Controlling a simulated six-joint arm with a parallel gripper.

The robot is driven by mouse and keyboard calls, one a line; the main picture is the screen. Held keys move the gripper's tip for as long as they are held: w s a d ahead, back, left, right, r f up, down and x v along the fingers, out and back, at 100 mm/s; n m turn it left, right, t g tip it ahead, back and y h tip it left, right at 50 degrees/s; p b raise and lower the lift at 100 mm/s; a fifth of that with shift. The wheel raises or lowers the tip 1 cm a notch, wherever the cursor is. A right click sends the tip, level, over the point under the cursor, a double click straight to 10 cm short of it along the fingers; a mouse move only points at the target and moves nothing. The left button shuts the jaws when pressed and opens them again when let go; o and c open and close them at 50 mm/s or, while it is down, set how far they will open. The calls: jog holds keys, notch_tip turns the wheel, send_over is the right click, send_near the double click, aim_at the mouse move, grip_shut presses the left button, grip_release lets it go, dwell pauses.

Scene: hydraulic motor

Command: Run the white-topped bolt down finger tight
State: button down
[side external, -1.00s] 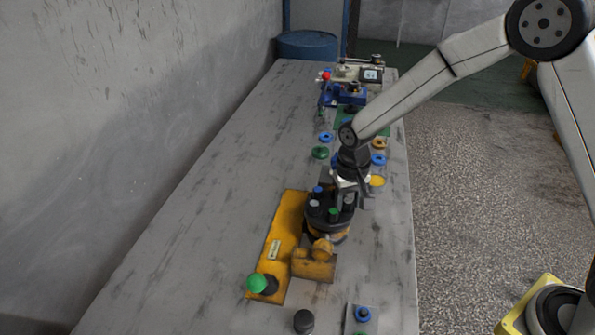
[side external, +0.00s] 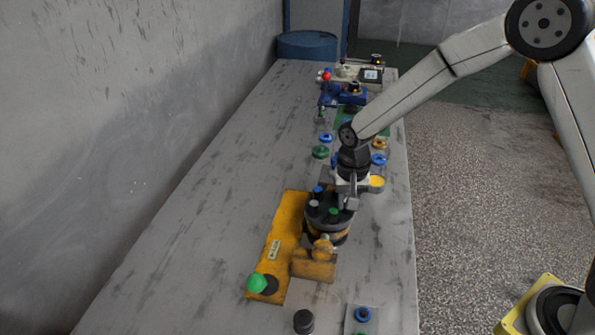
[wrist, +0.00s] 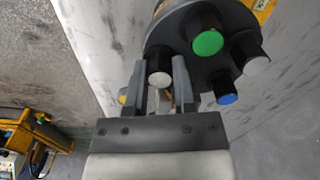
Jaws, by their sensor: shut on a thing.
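The hydraulic motor has a round black head (side external: 327,216) with bolts standing in its top. A white-topped bolt (wrist: 159,78) stands between the two fingers of my gripper (wrist: 163,72) at the head's edge. My gripper (side external: 351,200) is shut on this bolt from above, and in the side view it hides most of it. A second white-topped bolt (wrist: 257,66), a green-topped bolt (wrist: 208,42) and a blue-topped bolt (wrist: 228,97) stand elsewhere on the head. How far the held bolt is seated cannot be told.
Several coloured parts and a blue fixture (side external: 345,95) lie behind. The table's left side is clear.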

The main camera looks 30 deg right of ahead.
jog(key=shift+m, duration=0.8)
jog(key=shift+m, duration=0.6)
jog(key=c, duration=0.7)
grip_release()
jog(key=shift+o, duration=0.2)
jog(key=shift+r, duration=0.2)
jog(key=shift+r, duration=3.8)
